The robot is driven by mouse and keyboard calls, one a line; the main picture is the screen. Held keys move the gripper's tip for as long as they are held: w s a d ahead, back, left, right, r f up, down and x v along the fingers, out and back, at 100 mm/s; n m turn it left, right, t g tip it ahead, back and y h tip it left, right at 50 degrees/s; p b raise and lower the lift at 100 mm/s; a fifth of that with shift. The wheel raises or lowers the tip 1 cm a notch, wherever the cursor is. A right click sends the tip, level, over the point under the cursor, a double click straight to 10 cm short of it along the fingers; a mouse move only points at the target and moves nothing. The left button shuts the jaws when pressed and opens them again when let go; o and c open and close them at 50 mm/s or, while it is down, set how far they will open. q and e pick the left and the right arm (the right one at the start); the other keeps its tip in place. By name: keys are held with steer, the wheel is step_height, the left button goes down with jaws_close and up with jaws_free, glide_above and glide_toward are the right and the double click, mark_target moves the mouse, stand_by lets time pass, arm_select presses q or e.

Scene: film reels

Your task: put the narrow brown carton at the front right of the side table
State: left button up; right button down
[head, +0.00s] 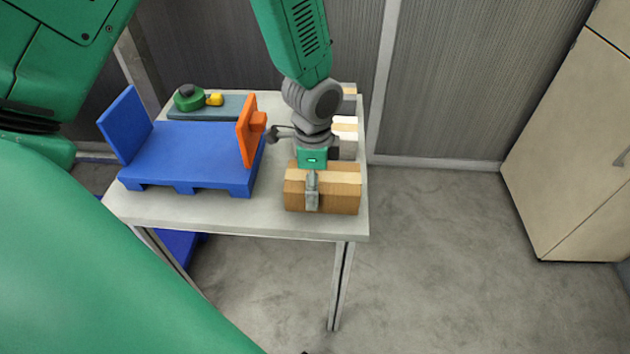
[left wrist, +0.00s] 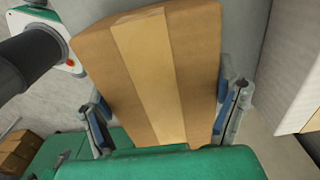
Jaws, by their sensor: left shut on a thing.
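The narrow brown carton (head: 341,191), with a paler tape strip along it, is at the front right of the grey side table (head: 230,215). My left gripper (head: 312,186) comes down from above and is shut on it, one finger on its front face. In the left wrist view the carton (left wrist: 120,70) fills the middle, between the two fingers of the gripper (left wrist: 168,112). I cannot tell whether its underside touches the tabletop. My right gripper is not in view.
A blue platform (head: 190,155) with a blue upright and an orange panel (head: 246,130) stands left of the carton. A green round object (head: 187,97) is behind it. Pale boxes (head: 346,124) stand behind my gripper. A beige cabinet (head: 570,140) is at the right.

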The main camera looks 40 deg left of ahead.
arm_select(q)
steer(key=o, duration=1.5)
steer(key=shift+o, duration=0.2)
steer(key=shift+a, duration=0.1)
step_height(320, 180, up, 12)
steer(key=shift+r+p, duration=0.1)
steer(key=shift+p, duration=0.7)
